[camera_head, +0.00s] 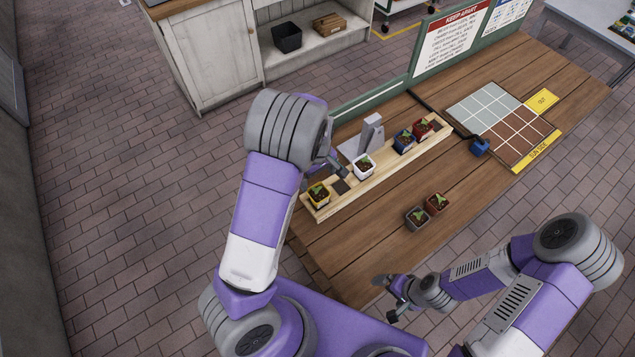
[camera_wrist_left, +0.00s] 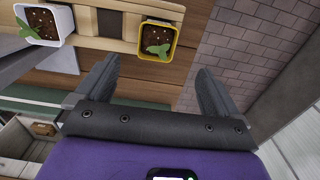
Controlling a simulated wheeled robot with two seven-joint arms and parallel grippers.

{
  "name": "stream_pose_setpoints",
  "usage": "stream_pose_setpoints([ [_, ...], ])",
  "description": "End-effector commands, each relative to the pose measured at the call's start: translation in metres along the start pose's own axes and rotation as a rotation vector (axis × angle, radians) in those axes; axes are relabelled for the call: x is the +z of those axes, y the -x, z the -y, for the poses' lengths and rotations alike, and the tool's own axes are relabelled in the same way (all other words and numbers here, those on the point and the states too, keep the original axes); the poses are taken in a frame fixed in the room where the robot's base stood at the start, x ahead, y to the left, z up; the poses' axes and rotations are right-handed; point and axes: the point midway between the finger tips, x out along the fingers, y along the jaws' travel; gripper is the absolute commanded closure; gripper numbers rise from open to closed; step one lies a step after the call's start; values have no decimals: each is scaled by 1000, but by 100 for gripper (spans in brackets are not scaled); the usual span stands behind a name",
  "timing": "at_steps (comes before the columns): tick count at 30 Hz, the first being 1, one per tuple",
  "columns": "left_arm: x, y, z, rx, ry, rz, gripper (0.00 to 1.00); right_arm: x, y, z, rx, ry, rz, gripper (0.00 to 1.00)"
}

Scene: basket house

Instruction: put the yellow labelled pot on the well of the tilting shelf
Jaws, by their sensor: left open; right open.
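The yellow pot (camera_head: 319,195) holds soil and a green seedling and stands at the left end of the wooden tilting shelf (camera_head: 387,177). A dark empty well (camera_head: 340,186) lies just right of it, then a white pot (camera_head: 363,165). My left gripper (camera_head: 332,168), partly hidden by its arm, is behind the shelf's left part. In the left wrist view my left gripper (camera_wrist_left: 157,68) is open and empty, with the yellow pot (camera_wrist_left: 158,42) just beyond the gap between its fingers. My right gripper (camera_head: 393,297) is open and empty near the table's front edge.
A blue pot (camera_head: 404,141) and a red pot (camera_head: 423,127) stand on the shelf's right part. A grey bracket (camera_head: 371,133) rises behind the shelf. Two small pots (camera_head: 427,210) sit on the table in front. A tiled grid tray (camera_head: 505,120) lies at right.

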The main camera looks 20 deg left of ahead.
Motion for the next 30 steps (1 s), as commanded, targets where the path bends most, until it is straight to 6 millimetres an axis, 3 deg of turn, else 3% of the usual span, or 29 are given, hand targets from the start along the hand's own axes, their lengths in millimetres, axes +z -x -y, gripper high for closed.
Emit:
stream_pose_setpoints([
  [2, 0, 6, 0, 0, -2, 1, 4, 0, 0, 0, 0, 0, 0, 4],
  [4, 3, 0, 5, -5, -21, 6, 4, 0, 0, 0, 0, 0, 0, 4],
  [8, 23, -47, 28, -14, -149, 40, 4, 0, 0, 0, 0, 0, 0, 4],
  [12, 73, -108, 64, 27, -378, 106, 4, 0, 0, 0, 0, 0, 0, 4],
  [15, 119, -134, 86, 101, -541, 155, 4, 0, 0, 0, 0, 0, 0, 4],
  [18, 160, -143, 98, 194, -671, 184, 4, 0, 0, 0, 0, 0, 0, 4],
  [21, 187, -142, 103, 270, -750, 193, 4, 0, 0, 0, 0, 0, 0, 4],
  [24, 199, -140, 103, 313, -789, 189, 4, 0, 0, 0, 0, 0, 0, 4],
  [30, 200, -139, 102, 323, -799, 185, 4, 0, 1, 0, 0, 0, 0, 4],
])
